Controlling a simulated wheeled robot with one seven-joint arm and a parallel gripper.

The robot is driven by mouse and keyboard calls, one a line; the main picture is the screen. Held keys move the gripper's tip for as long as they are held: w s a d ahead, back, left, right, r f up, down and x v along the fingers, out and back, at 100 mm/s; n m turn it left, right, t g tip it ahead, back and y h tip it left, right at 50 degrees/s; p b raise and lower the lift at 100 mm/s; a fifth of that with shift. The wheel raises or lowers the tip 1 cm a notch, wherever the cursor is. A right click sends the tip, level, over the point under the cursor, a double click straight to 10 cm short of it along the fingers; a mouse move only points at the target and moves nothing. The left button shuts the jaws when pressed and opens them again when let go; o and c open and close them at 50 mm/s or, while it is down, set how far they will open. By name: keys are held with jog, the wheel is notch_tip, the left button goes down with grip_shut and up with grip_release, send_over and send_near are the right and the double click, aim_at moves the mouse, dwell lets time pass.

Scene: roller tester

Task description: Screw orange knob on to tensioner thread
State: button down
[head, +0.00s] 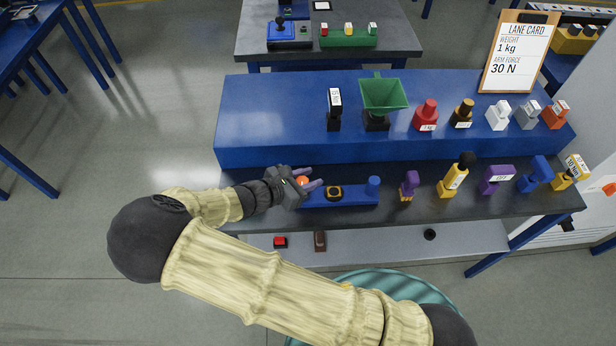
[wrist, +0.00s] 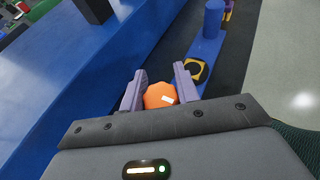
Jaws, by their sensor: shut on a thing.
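The orange knob (wrist: 159,95) is between the two purple fingers of my gripper (wrist: 158,88) in the wrist view, with a small white mark on its top. In the head view the knob (head: 302,180) shows as a small orange spot at my gripper (head: 311,179). My gripper is shut on it, at the left end of the blue tester base (head: 355,195). The base carries a black and yellow round part (head: 334,192) and a blue upright cylinder (head: 373,186). The tensioner thread is hidden under the knob and gripper, so I cannot tell whether the knob touches it.
A raised blue shelf (head: 270,130) runs behind the base, with a green hopper (head: 384,94) and several blocks on it. Several coloured pieces, including a yellow one (head: 454,176), stand right of the base. A lane card (head: 518,52) stands at the back right.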

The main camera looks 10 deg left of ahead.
jog(key=shift+f+b, duration=0.6)
jog(key=shift+f, duration=0.55)
jog(key=c, duration=0.9)
grip_release()
jog(key=shift+c, duration=0.2)
jog(key=b+v, duration=0.1)
jog(key=v, duration=1.6)
jog(key=shift+s, duration=0.2)
jog(key=shift+a, duration=0.1)
